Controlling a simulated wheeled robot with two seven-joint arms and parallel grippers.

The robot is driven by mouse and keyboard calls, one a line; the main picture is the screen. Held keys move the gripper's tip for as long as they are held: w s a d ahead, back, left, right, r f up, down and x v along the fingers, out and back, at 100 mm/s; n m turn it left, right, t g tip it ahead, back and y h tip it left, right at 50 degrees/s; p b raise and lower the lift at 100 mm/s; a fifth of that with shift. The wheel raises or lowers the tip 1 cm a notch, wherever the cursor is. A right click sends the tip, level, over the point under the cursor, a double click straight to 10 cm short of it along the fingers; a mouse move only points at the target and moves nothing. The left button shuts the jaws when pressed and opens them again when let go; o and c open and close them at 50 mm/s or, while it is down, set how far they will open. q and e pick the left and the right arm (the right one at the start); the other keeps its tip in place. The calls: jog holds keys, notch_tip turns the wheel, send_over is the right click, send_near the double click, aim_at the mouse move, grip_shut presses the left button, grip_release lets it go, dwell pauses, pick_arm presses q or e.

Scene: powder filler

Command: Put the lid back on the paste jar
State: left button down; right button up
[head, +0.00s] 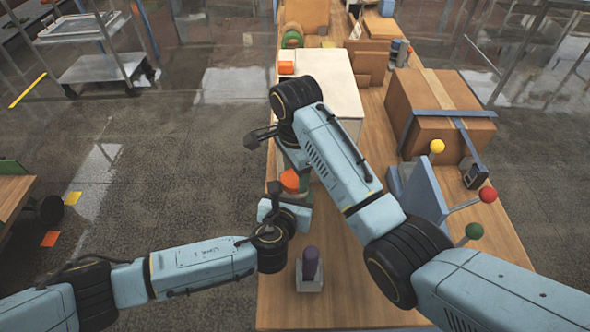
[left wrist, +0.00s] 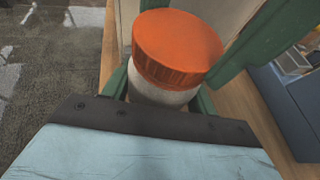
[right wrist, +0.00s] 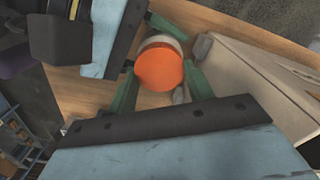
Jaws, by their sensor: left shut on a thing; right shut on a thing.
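The paste jar has a pale speckled body (left wrist: 160,95) and an orange lid (left wrist: 178,45) directly on top of it, as the left wrist view shows. Whether the lid is fully seated cannot be told. My left gripper (head: 284,204) is shut around the jar body, with green fingers on both sides. My right gripper (right wrist: 161,85) is shut on the orange lid, its green fingers on opposite sides of the rim. In the head view the lid (head: 289,180) shows between the two hands; the jar body is mostly hidden there.
A white box (head: 335,82) stands just beyond the hands. A cardboard box (head: 435,110) and a blue stand (head: 425,192) with coloured balls are at right. A purple item (head: 310,262) sits in a grey holder near the front. The table's left edge is close.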

jog(key=shift+m, duration=0.4)
jog(key=o, duration=0.9)
